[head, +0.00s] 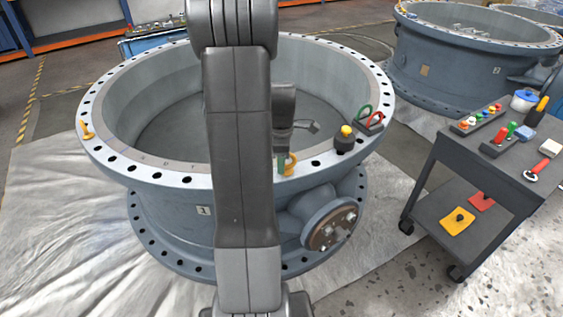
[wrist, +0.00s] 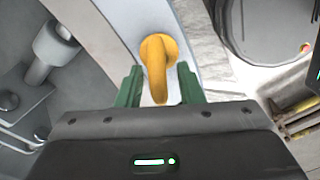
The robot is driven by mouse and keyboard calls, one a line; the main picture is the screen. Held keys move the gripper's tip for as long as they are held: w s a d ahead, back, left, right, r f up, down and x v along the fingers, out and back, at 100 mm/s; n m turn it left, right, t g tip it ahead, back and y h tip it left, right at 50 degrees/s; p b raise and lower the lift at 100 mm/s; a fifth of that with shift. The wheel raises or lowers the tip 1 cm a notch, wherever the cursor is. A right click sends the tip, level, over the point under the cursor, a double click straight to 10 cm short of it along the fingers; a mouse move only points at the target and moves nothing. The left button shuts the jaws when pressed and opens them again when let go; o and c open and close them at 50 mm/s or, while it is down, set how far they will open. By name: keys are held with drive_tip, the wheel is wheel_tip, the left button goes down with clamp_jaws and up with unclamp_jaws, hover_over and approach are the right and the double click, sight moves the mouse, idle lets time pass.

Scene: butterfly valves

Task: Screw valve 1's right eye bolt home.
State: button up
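Valve 1 (head: 165,205) is a large grey ring body with a drilled top flange and a small label "1". Its right eye bolt, yellow, stands on the front right of the flange (head: 291,163), partly hidden by my gripper. In the wrist view the eye bolt (wrist: 158,62) rises from the flange between my green fingers. My gripper (head: 283,165) is at the eye bolt, its fingers on either side with visible gaps, so it looks open. Another yellow eye bolt (head: 86,129) stands on the flange's left side. How deep the right bolt's thread sits is hidden.
A black-and-yellow item (head: 345,139) and green and red shackle-like loops (head: 368,117) stand on the flange to the right. A dark cart (head: 490,160) with tools is at the right. A second valve (head: 450,60) stands behind. My arm covers the middle of the head view.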

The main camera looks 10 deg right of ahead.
drive_tip(key=shift+c, duration=0.2)
clamp_jaws()
drive_tip(key=shift+m, duration=0.3)
